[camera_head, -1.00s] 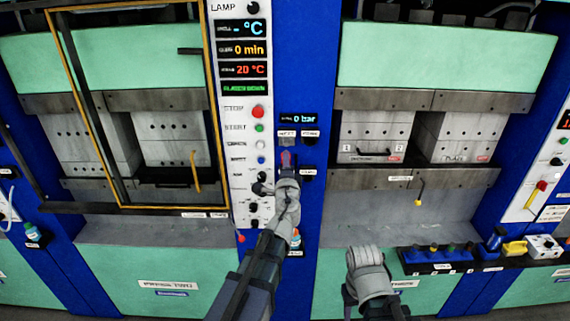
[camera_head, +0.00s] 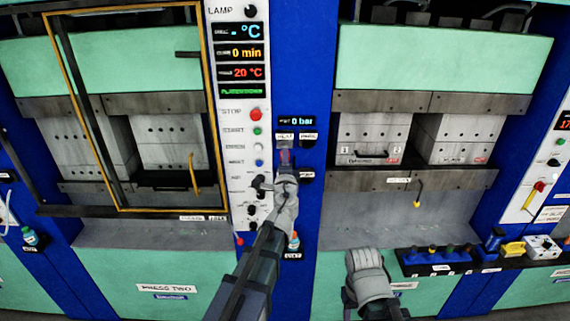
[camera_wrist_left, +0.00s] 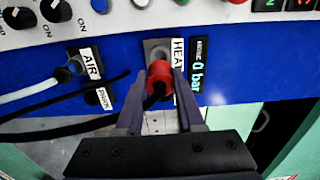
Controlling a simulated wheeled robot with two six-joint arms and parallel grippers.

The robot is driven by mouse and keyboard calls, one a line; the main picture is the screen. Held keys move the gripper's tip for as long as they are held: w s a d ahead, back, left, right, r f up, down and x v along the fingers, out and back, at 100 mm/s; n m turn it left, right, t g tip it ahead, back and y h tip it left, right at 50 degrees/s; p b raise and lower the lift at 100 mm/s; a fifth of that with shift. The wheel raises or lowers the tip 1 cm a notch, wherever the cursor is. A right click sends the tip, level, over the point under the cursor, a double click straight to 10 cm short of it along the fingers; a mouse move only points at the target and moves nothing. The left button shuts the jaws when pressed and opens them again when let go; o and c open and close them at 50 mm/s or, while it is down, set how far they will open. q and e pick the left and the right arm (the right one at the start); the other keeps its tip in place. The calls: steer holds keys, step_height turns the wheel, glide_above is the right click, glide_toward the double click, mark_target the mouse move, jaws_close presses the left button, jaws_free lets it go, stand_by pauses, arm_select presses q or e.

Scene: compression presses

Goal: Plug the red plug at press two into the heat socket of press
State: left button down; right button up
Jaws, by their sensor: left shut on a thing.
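My left gripper (camera_head: 285,165) is shut on the red plug (camera_head: 284,155), in front of the blue column between the presses. In the left wrist view the red plug (camera_wrist_left: 159,74) sits between the two fingers (camera_wrist_left: 158,90), with a black cable behind it. The plug overlaps the lower part of the grey heat socket (camera_wrist_left: 156,46), beside the HEAT label (camera_wrist_left: 178,52). I cannot tell whether it is seated. In the head view the heat socket (camera_head: 285,144) is just above the plug. My right gripper (camera_head: 368,272) is at the lower right, its fingers unclear.
The AIR socket (camera_wrist_left: 74,66) with a white hose and the PARK label (camera_wrist_left: 104,99) are beside the heat socket. A control panel (camera_head: 240,150) with knobs stands left of the column. A black tray (camera_head: 445,260) of small items is at right. Press two's framed guard (camera_head: 120,208) is at left.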

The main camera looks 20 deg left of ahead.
arm_select(q)
steer(key=shift+x, duration=1.35)
steer(key=shift+x, duration=1.5)
stand_by(0.4)
steer(key=shift+c, duration=2.2)
jaws_free()
steer(key=v, duration=0.7)
steer(key=shift+s, duration=0.4)
